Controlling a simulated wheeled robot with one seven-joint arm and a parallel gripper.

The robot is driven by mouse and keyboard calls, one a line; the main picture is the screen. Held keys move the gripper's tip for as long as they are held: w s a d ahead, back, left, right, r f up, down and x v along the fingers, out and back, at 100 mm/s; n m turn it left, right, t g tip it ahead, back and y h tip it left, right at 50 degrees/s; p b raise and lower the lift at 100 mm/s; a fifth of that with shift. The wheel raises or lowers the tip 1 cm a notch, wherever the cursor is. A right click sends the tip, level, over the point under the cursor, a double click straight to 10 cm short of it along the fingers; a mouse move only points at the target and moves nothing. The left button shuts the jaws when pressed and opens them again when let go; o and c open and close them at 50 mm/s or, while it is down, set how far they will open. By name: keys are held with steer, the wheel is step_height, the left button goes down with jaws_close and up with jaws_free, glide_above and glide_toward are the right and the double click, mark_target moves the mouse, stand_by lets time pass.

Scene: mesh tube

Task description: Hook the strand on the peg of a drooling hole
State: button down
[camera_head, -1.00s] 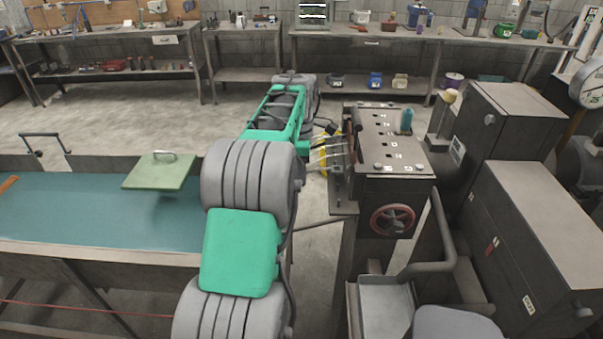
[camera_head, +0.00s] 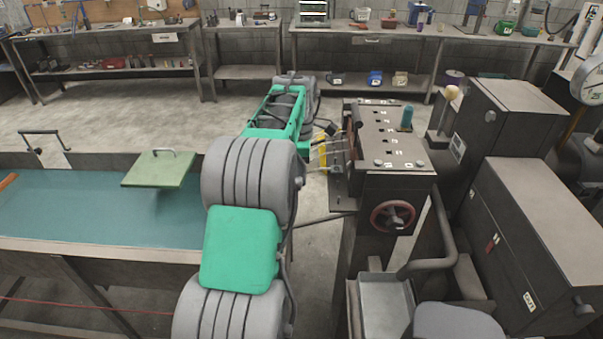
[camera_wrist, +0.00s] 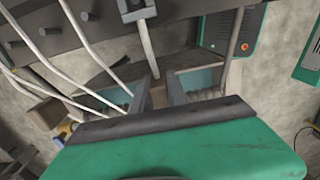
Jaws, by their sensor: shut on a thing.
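In the wrist view my gripper (camera_wrist: 158,88) is shut on a thin white strand (camera_wrist: 147,45). Other white strands (camera_wrist: 72,35) hang in curves to the left, outside my fingers. Several dark round pegs (camera_wrist: 47,32) stick out along a dark bar at the upper left. In the head view pale strands (camera_head: 328,154) show at the left side of the dark machine (camera_head: 395,150). My fingertips cannot be made out there.
A long trough of teal water (camera_head: 100,215) with a green lid plate (camera_head: 160,169) lies left of my arm. A red handwheel (camera_head: 392,217) is on the machine's front. Dark cabinets (camera_head: 530,230) stand at the right. Open floor lies behind the trough.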

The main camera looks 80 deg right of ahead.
steer(key=shift+f, duration=0.85)
stand_by(0.5)
steer(key=c, duration=1.2)
jaws_free()
